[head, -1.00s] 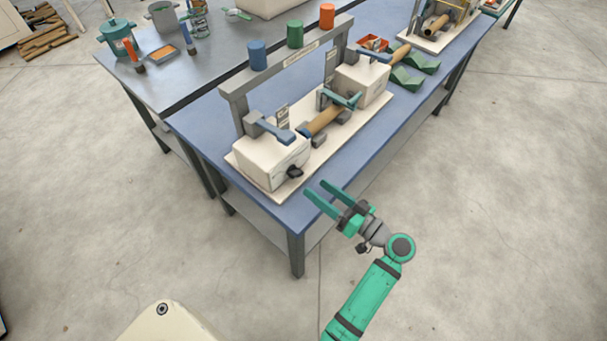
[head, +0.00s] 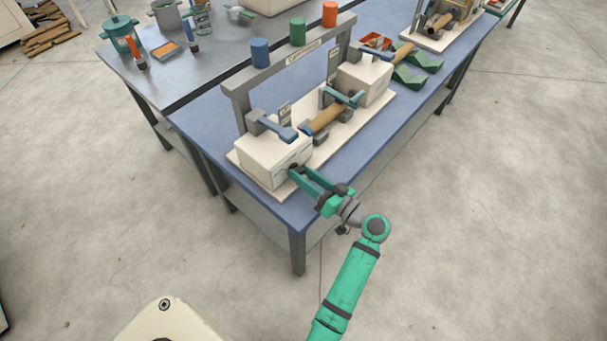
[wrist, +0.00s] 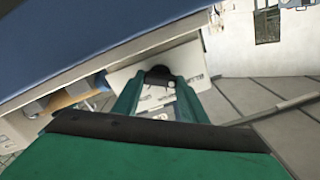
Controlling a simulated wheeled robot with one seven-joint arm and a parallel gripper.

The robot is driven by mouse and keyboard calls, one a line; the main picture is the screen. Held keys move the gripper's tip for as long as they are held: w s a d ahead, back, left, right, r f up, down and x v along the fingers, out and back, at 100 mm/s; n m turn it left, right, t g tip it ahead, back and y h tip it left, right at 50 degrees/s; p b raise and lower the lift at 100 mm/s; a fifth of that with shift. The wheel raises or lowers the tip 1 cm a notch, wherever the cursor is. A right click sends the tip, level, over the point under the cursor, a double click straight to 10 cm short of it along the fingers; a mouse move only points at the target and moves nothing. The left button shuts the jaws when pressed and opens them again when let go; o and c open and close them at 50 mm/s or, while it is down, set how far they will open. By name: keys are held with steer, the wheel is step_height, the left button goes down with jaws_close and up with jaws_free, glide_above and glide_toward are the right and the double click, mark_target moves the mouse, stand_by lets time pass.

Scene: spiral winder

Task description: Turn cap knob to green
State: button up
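The spiral winder (head: 262,162) stands on the blue table, with a white box at its near end. The black knob on that box's face is largely hidden in the head view. In the wrist view the black knob (wrist: 158,75) shows between my fingertips, against the white face with small dark markings too small to read. My gripper (head: 296,182) is open, its two green fingers reaching to the knob, one on either side. I cannot tell whether they touch it. A blue cap (head: 260,53), a green cap (head: 297,32) and an orange cap (head: 329,14) stand on the grey crossbar.
A brown roll (head: 327,119) lies across the winder between its two boxes. Green wedge blocks (head: 410,78) and a red tray (head: 375,41) lie further back on the table (head: 205,118). A grey table with pots and brushes adjoins at left. Floor in front is clear.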

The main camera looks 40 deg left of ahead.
steer(key=shift+c, duration=1.1)
steer(key=shift+o, duration=0.2)
steer(key=shift+m, duration=0.3)
steer(key=m, duration=1.1)
steer(key=shift+w+f, duration=0.1)
steer(key=shift+m, duration=0.3)
steer(key=o, duration=1)
steer(key=shift+o, duration=0.2)
